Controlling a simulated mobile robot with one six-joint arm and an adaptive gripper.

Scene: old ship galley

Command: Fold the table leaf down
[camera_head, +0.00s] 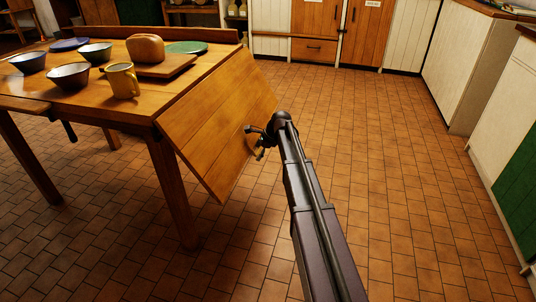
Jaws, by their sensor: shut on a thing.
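The table leaf (215,125) is a wooden panel on the right side of the wooden table (140,105). It slopes steeply down and outward from the table's edge, neither level nor hanging straight. My arm reaches in from the bottom of the picture.
On the tabletop are a yellow mug (122,81), several bowls, a blue plate (70,44), a green plate (186,48) and a loaf (145,48) on a board (160,67). Tiled floor to the right is clear. Cabinets (480,70) line the right side.

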